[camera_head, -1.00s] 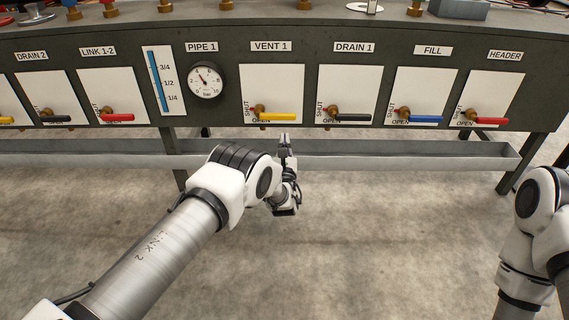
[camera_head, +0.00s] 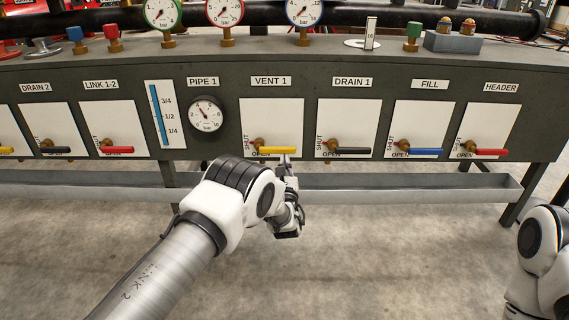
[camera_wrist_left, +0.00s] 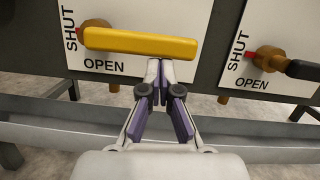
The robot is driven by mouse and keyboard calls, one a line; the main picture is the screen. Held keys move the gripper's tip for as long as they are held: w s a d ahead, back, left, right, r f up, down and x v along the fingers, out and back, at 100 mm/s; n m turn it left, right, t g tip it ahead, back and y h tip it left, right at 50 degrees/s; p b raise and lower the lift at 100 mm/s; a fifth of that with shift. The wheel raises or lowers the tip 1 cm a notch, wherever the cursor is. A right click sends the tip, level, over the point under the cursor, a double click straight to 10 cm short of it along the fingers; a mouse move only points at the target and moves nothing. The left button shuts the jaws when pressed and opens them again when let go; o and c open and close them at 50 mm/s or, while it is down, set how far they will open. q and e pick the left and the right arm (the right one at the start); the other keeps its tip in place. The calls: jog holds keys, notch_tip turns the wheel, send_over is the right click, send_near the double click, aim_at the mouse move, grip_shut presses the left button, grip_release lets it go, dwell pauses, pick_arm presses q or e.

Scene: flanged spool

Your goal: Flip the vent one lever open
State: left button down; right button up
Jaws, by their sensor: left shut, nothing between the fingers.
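The vent one lever (camera_head: 277,150) is a yellow handle on a brass valve, on the white panel under the VENT 1 label (camera_head: 271,81). It lies level and points right, above the word OPEN. SHUT is printed upright at its left. My left gripper (camera_head: 286,158) is just below the lever's right part, shut and empty. In the left wrist view, the closed fingertips (camera_wrist_left: 160,68) are right at the lower edge of the yellow lever (camera_wrist_left: 142,44); I cannot tell whether they touch. My right gripper is out of view.
To the right are the black DRAIN 1 lever (camera_head: 347,150), the blue FILL lever (camera_head: 425,151) and the red HEADER lever (camera_head: 490,152). The red LINK 1-2 lever (camera_head: 117,149) is to the left. A grey trough (camera_head: 400,190) runs below the panel.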

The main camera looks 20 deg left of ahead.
aim_at(286, 149)
pick_arm(q)
jog(key=shift+r+n, duration=0.1)
jog(key=shift+n, duration=0.2)
jog(key=r+n, duration=0.1)
jog(key=n, duration=0.1)
jog(key=r+n+y+p, duration=0.1)
jog(key=r+n+g+y, duration=0.1)
jog(key=n, duration=0.1)
jog(key=shift+d+n+p, duration=0.25)
jog(key=shift+n+p, duration=0.05)
jog(key=shift+p, duration=0.1)
jog(key=shift+a+r+p, duration=0.1)
jog(key=shift+r+p, duration=0.3)
jog(key=shift+r, duration=0.25)
jog(key=a+r+n+g, duration=0.1)
jog(key=r+n, duration=0.1)
jog(key=n, duration=0.2)
jog(key=s+a+r+n+g+p, duration=0.1)
jog(key=a+r+n, duration=0.1)
jog(key=n, duration=0.2)
jog(key=a+r+n+g+y+p, duration=0.1)
jog(key=a+r+n, duration=0.1)
jog(key=n, duration=0.2)
jog(key=shift+s+a, duration=0.1)
jog(key=shift+s, duration=0.1)
jog(key=shift+r, duration=0.1)
